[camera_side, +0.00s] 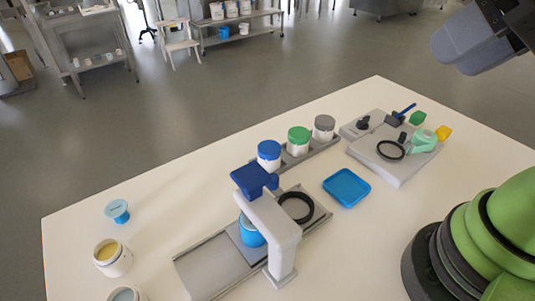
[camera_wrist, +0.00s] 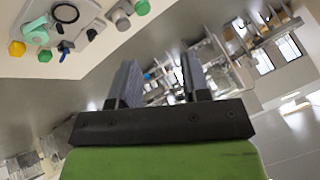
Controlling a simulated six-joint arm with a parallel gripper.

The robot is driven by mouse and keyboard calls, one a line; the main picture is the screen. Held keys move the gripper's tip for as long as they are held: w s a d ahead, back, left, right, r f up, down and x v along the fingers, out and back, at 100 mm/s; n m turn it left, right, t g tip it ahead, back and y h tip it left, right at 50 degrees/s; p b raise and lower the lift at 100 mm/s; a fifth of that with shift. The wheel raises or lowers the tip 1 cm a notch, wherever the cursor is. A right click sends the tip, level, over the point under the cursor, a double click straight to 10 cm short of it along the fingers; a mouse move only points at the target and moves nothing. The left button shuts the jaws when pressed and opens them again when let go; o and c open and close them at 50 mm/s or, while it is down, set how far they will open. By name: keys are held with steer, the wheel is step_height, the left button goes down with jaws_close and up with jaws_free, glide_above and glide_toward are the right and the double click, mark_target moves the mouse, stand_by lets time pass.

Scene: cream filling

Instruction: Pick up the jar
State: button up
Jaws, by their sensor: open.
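Three white lidded jars stand in a row in a grey rack: one with a blue lid (camera_side: 269,155), one with a green lid (camera_side: 298,141) and one with a grey lid (camera_side: 324,127). An open jar with yellow contents (camera_side: 113,258) stands at the table's left, and another open jar (camera_side: 127,294) is cut off at the bottom edge. A blue jar (camera_side: 250,232) sits under the grey and blue dispenser, partly hidden by its post. Which jar is meant is unclear. My gripper (camera_wrist: 160,66) is open and empty, pointing away from the table, clear of every jar.
The dispenser (camera_side: 283,238) stands on a grey base mid-table. A blue tray (camera_side: 347,188) lies to its right. A grey fixture (camera_side: 403,167) with a black ring and small coloured parts is at the back right. A blue cup (camera_side: 117,211) stands at left.

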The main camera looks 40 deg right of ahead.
steer(key=o, duration=0.7)
steer(key=n+g+h, duration=0.1)
steer(key=g+h, duration=0.1)
steer(key=g, duration=0.3)
glide_above(269, 147)
steer(key=s, duration=0.3)
step_height(269, 147, down, 13)
steer(key=shift+n+g, duration=0.4)
steer(key=f, duration=0.3)
steer(key=w+f, duration=0.1)
steer(key=f, duration=0.2)
steer(key=w+f, duration=0.1)
steer(key=f, duration=0.2)
steer(key=shift+w+a+f, duration=0.15)
steer(key=shift+a+f, duration=0.2)
steer(key=shift+w+d+f, duration=0.1)
steer(key=shift+d+f, duration=0.05)
steer(key=shift+f, duration=0.8)
steer(key=shift+w+d+f, duration=0.1)
steer(key=shift+w+f, duration=0.05)
steer(key=shift+f, duration=0.75)
steer(key=shift+w+d+f, duration=0.1)
steer(key=shift+d+f, duration=0.05)
steer(key=shift+f, duration=0.8)
